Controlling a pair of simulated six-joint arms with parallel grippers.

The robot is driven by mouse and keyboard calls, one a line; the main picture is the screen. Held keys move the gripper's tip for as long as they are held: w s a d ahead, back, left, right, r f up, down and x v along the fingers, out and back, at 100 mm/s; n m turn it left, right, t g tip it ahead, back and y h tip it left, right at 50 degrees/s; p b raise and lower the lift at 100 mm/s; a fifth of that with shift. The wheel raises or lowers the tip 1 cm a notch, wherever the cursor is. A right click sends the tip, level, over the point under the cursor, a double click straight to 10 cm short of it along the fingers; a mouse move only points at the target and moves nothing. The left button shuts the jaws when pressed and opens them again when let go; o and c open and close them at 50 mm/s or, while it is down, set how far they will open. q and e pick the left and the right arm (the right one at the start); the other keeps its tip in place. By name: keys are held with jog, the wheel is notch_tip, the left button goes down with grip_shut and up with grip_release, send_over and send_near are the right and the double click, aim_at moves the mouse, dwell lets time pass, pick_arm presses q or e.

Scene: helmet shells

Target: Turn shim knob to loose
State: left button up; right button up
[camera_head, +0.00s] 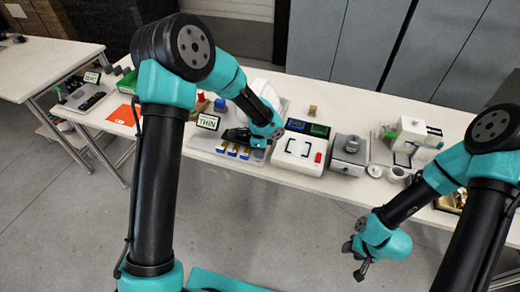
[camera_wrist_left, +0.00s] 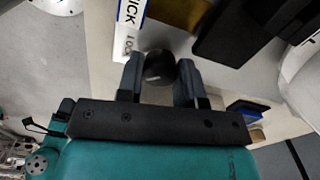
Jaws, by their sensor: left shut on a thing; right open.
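The shim knob (camera_wrist_left: 159,68) is a dark round knob seen between the two fingers of my left gripper (camera_wrist_left: 160,78) in the left wrist view. The fingers are shut on its sides. A white label strip (camera_wrist_left: 128,30) beside it shows part of the letters "ICK" and, lower down, "LOO". In the head view my left gripper (camera_head: 236,136) is low over the grey station near the "THIN" sign (camera_head: 207,122), and the knob is hidden there. My right gripper (camera_head: 358,262) hangs in front of the table, away from everything, open and empty.
Right of the left gripper stand a white box with a red button (camera_head: 300,152) and a grey block with a round top (camera_head: 349,152). A white machine (camera_head: 412,138) is farther right. An orange sheet (camera_head: 124,115) lies to the left. Floor in front is clear.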

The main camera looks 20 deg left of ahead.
dwell(0.4)
pick_arm(q)
jog(key=o, duration=0.6)
jog(key=shift+o, duration=0.2)
notch_tip(320, 180, up, 18)
jog(key=shift+f, duration=0.25)
jog(key=shift+o, duration=1.4)
jog(key=m, duration=1)
jog(key=shift+m, duration=0.3)
